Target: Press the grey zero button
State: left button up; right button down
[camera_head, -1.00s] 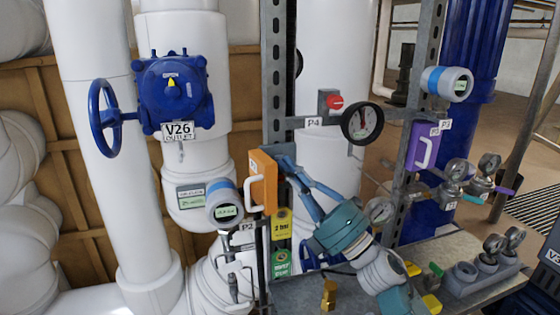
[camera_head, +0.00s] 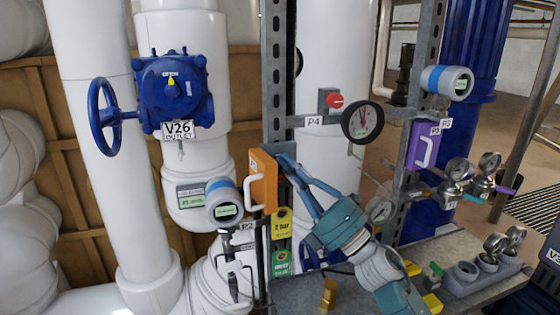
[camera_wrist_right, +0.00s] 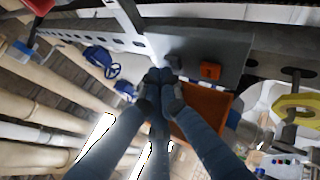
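The orange box (camera_head: 262,180) with a white handle (camera_head: 254,193) is mounted on the slotted steel post, beside a round blue-banded display unit (camera_head: 224,202). In the right wrist view, a small dark grey button (camera_wrist_right: 175,62) and an orange button (camera_wrist_right: 210,72) sit on a grey face (camera_wrist_right: 205,45) next to orange sides. My right gripper (camera_head: 284,161) reaches in from the lower right to the box's right edge. Its fingertips are together (camera_wrist_right: 161,77), close below the grey button; I cannot tell whether they touch it. The head view does not show the grey button. My left gripper is not in view.
Yellow (camera_head: 282,223) and green tags hang below. A grey bench (camera_head: 440,252) carries small gauges. A blue handwheel valve (camera_head: 174,92) is at left.

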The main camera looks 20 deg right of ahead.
jog(key=shift+w, duration=0.45)
dwell(0.7)
jog(key=shift+s, duration=0.9)
jog(key=s, duration=0.5)
jog(key=shift+d, duration=0.1)
dwell(0.9)
